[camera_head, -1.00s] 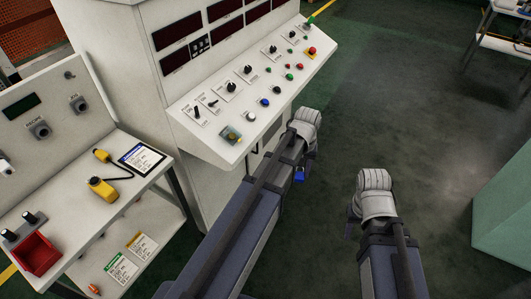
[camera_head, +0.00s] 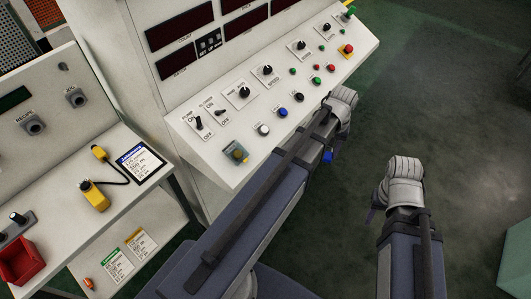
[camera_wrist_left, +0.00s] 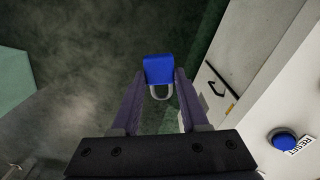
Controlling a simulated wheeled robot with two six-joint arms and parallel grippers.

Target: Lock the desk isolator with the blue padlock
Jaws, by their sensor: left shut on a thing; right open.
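The blue padlock (camera_head: 327,156) is held by my left gripper (camera_wrist_left: 159,76), in front of the control desk and apart from it. In the left wrist view the padlock (camera_wrist_left: 159,69) sits between the finger ends, its silver shackle pointing back toward the wrist. My left gripper is shut on its body; in the head view my arm hides most of the fingers. A small grey-and-yellow fitting (camera_head: 236,152) sits at the desk's near corner; I cannot tell surely whether it is the isolator. My right gripper (camera_head: 372,207) is open, off to the right over the floor.
The control desk (camera_head: 205,160) carries several knobs, coloured buttons and a red emergency button on yellow (camera_head: 346,50). A blue button (camera_wrist_left: 284,138) labelled RESET shows in the left wrist view. A side table with a yellow device (camera_head: 94,196) and a red tray (camera_head: 22,262) stands left.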

